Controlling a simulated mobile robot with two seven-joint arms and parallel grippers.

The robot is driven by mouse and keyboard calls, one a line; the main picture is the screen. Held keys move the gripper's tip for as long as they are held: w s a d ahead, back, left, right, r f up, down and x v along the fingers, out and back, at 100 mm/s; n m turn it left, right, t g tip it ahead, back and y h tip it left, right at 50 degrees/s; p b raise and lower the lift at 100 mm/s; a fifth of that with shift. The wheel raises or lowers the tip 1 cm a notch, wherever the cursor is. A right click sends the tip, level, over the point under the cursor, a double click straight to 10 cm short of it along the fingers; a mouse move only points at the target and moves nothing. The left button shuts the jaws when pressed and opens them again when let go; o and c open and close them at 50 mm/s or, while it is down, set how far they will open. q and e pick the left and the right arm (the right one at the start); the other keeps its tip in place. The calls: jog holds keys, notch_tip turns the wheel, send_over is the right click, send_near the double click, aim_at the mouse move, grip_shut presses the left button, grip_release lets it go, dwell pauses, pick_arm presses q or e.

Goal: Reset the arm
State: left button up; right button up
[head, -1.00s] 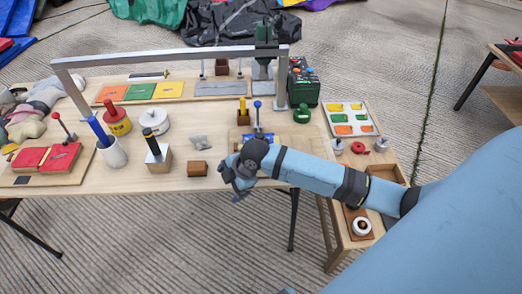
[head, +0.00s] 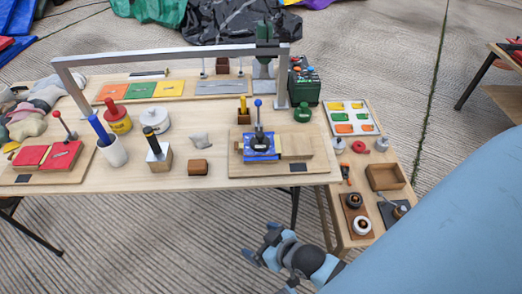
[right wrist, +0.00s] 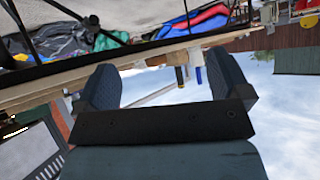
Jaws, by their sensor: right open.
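My right gripper (head: 262,244) is off the front edge of the wooden table (head: 215,182), above the concrete floor. It is open, and nothing shows between its fingers. My blue right arm comes in from the lower right. In the right wrist view, the dark fingers of this gripper (right wrist: 163,82) are spread apart, with the table edge and sky beyond. A board with a blue fixture (head: 262,147) and an upright lever stands at the table's front right, apart from the gripper. My left gripper is not in view.
A side table holds a wooden tray (head: 386,177), a tray of coloured pieces (head: 351,118) and small parts. A grey metal frame (head: 170,55) spans the main table. A white cup (head: 112,152) and red pads (head: 48,157) are at left. Floor in front is clear.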

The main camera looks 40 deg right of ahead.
pick_arm(q)
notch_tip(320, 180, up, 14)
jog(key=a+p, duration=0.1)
jog(key=p, duration=1.4)
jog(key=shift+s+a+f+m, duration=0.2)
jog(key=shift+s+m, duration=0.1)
pick_arm(e)
notch_tip(320, 180, up, 14)
jog(key=shift+s+d+n, duration=0.25)
jog(key=shift+d+n, duration=0.05)
jog(key=shift+d, duration=0.15)
